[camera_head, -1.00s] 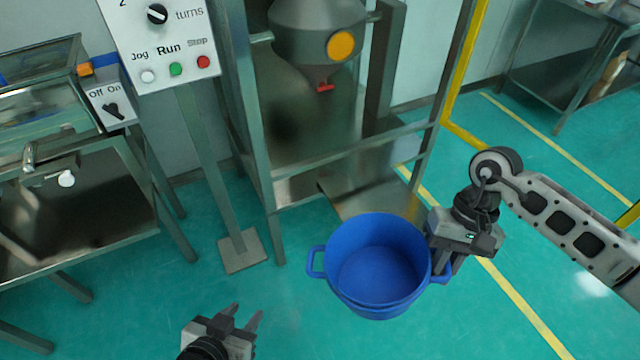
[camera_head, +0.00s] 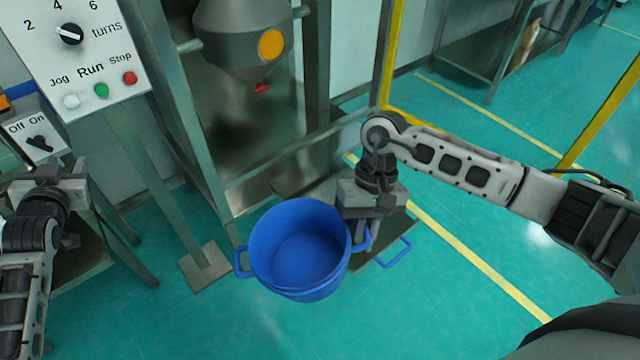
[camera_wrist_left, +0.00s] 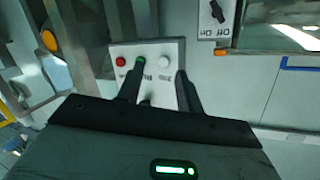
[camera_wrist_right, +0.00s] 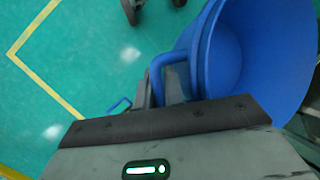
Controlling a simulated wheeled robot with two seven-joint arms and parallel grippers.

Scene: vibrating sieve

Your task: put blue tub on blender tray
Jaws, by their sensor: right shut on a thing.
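The blue tub (camera_head: 300,245) looks empty and hangs upright in front of the blender frame. My right gripper (camera_head: 362,235) is shut on the tub's right side handle. The tub and its handle also fill the right of the right wrist view (camera_wrist_right: 255,60). A flat grey tray (camera_head: 402,232) with a blue handle (camera_head: 396,254) shows low behind the tub and right gripper, partly hidden by them. The blender hopper (camera_head: 240,40) with a red outlet stands above and behind. My left gripper (camera_head: 52,172) is empty and open, its fingers apart in the left wrist view (camera_wrist_left: 160,90).
A control panel (camera_head: 85,50) on a post with a floor plate (camera_head: 205,268) stands left of the blender. An off/on switch box (camera_head: 38,138) is near my left gripper. The blender's metal frame (camera_head: 300,160) is close behind the tub. Green floor at front is clear.

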